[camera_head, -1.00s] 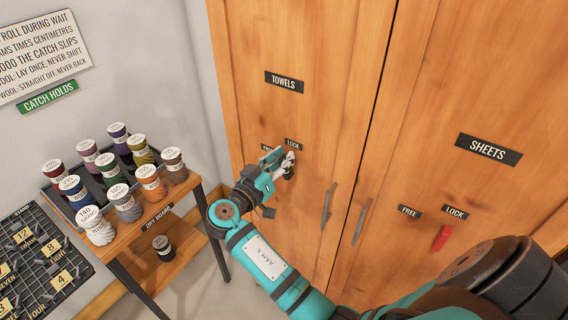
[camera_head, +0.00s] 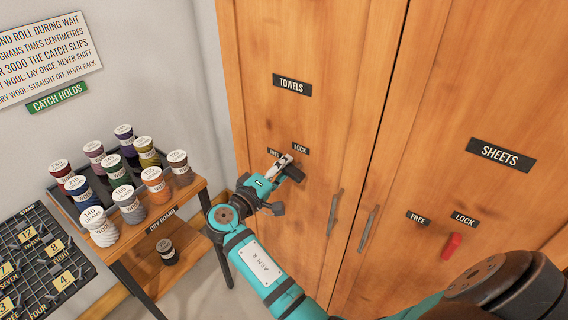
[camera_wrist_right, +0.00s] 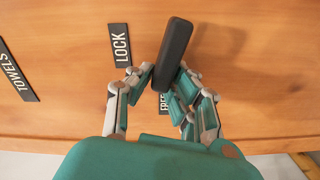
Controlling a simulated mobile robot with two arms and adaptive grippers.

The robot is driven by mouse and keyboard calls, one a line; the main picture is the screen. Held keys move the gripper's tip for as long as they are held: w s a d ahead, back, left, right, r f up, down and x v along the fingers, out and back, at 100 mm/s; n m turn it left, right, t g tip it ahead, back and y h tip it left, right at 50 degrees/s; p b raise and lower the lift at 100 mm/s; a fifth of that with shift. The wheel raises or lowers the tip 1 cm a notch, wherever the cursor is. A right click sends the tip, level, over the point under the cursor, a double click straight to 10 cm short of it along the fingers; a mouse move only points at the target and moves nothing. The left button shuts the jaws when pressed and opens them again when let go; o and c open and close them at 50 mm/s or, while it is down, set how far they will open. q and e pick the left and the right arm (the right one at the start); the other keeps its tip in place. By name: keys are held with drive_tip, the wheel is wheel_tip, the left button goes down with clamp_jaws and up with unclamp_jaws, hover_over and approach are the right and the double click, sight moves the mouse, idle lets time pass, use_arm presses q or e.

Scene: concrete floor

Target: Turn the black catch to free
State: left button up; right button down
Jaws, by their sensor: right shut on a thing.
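The black catch (camera_head: 294,173) is on the left wardrobe door, under the TOWELS sign (camera_head: 292,85). Small FREE (camera_head: 273,153) and LOCK (camera_head: 301,148) labels sit just above it. My right gripper (camera_head: 281,164) is shut on the catch. In the right wrist view, the catch (camera_wrist_right: 174,52) is a dark bar, one end between the fingertips of the right gripper (camera_wrist_right: 168,80). There the LOCK label (camera_wrist_right: 120,45) is clear and the FREE label (camera_wrist_right: 163,102) is partly hidden by the fingers. My left gripper is not in view.
The SHEETS door (camera_head: 502,153) has a red catch (camera_head: 451,245). Door handles (camera_head: 333,212) stand right of my gripper. At left, a table holds a tray (camera_head: 66,207) of wool spools; one spool (camera_head: 165,248) sits on the lower shelf. A green CATCH HOLDS sign (camera_head: 57,97) hangs on the wall.

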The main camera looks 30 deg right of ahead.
sight(289, 129)
drive_tip(key=shift+w+f+n+p, duration=0.15)
drive_tip(key=shift+n+p, duration=0.25)
drive_tip(key=shift+n, duration=1.2)
drive_tip(key=shift+f, duration=0.15)
drive_tip(key=c, duration=1.2)
unclamp_jaws()
drive_tip(key=shift+f, duration=0.1)
drive_tip(key=shift+c, duration=0.2)
wheel_tip(289, 129, up, 10)
drive_tip(key=shift+r, duration=0.1)
